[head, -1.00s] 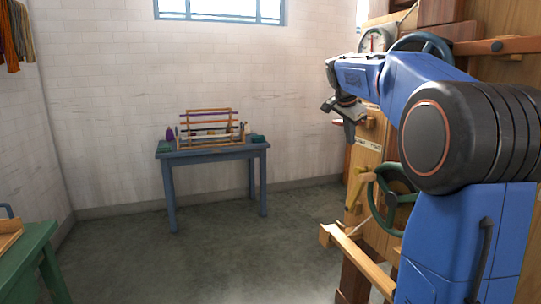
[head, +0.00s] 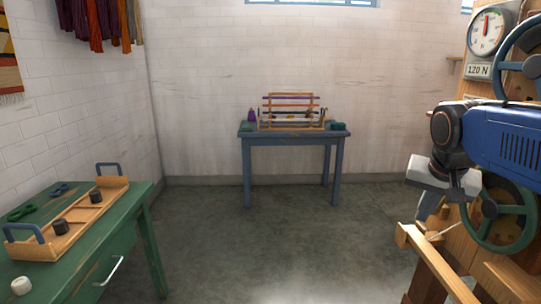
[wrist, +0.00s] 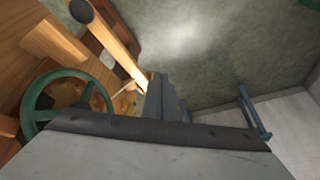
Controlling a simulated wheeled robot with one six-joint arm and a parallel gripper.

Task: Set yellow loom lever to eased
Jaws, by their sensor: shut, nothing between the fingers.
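The yellow loom lever cannot be made out now; my arm and gripper cover part of the loom's front in the head view. My gripper (head: 428,208) is shut and empty, pointing down in front of the loom, just above a wooden beam (head: 440,270). The loom's green handwheel (head: 503,240) is right of my gripper, partly behind my arm. In the wrist view my closed fingers (wrist: 163,96) show with bare floor beyond them, and the green handwheel (wrist: 38,98) lies to their left.
A round dial (head: 487,32) above a "120 N" plate (head: 479,71) and a blue handwheel (head: 510,65) are at upper right. A blue table (head: 290,140) with a small frame stands at the back wall. A green table (head: 120,235) with a wooden tray is at left. The middle floor is clear.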

